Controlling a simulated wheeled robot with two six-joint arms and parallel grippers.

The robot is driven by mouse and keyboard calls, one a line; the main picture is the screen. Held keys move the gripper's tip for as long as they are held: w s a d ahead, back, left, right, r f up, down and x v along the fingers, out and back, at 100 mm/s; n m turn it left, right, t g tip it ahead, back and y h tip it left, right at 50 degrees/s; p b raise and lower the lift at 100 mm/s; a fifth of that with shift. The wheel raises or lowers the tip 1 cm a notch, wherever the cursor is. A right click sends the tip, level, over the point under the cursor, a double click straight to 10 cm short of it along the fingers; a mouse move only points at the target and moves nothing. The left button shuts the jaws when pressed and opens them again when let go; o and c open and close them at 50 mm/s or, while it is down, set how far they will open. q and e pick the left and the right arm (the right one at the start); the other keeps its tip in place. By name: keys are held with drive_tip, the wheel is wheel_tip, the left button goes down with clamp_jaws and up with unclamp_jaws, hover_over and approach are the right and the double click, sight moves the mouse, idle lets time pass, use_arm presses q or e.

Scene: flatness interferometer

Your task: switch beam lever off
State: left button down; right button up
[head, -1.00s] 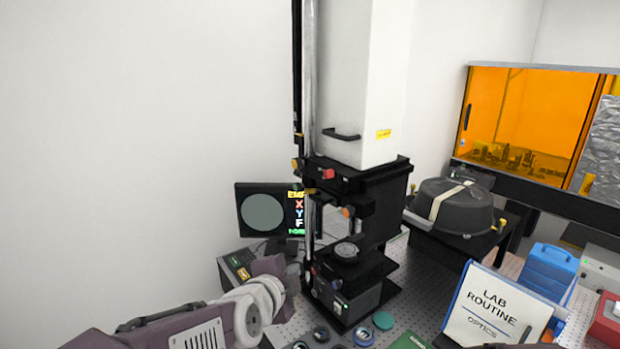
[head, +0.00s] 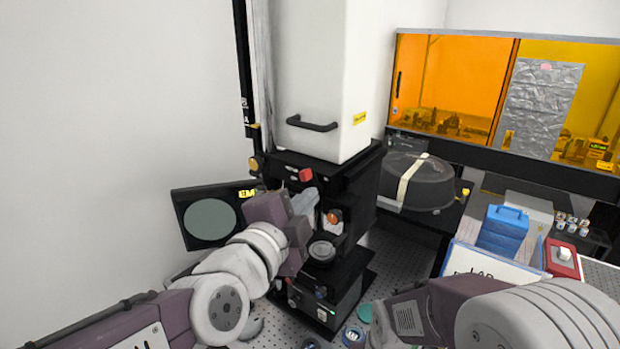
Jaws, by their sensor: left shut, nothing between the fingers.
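The interferometer stands at the centre, with a tall white housing (head: 325,75) above a black head and stage. A red knob-like part (head: 305,175) sits on the front of the black head. It may be the beam lever, but I cannot tell for sure. An orange knob (head: 334,216) sits lower right. My left gripper (head: 306,199) is shut and empty, its pale fingertips just below the red part in the picture. I cannot tell whether they touch it. My left wrist hides part of the instrument's left side.
A monitor (head: 210,218) stands left, behind my left arm. A round stage (head: 321,250) lies below the head. A dark domed case (head: 420,185) stands right of the instrument. A blue box (head: 503,230), a white sign (head: 490,265) and a red box (head: 562,258) are farther right.

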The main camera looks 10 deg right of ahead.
sight(309, 178)
use_arm(q)
drive_tip(key=w+b, duration=0.1)
drive_tip(key=w, duration=0.3)
drive_tip(key=w+d+f+b, duration=0.1)
drive_tip(key=w, duration=0.2)
drive_tip(key=w+d+b, duration=0.1)
drive_tip(key=w, duration=0.3)
drive_tip(key=shift+w+d+f, duration=0.2)
drive_tip(key=shift+w+f, duration=0.1)
drive_tip(key=shift+f, duration=0.05)
drive_tip(key=shift+a+f+p, duration=0.2)
drive_tip(key=shift+p, duration=0.15)
drive_tip(key=shift+f, duration=0.1)
drive_tip(key=shift+w+d+f, duration=0.1)
drive_tip(key=shift+w, duration=0.05)
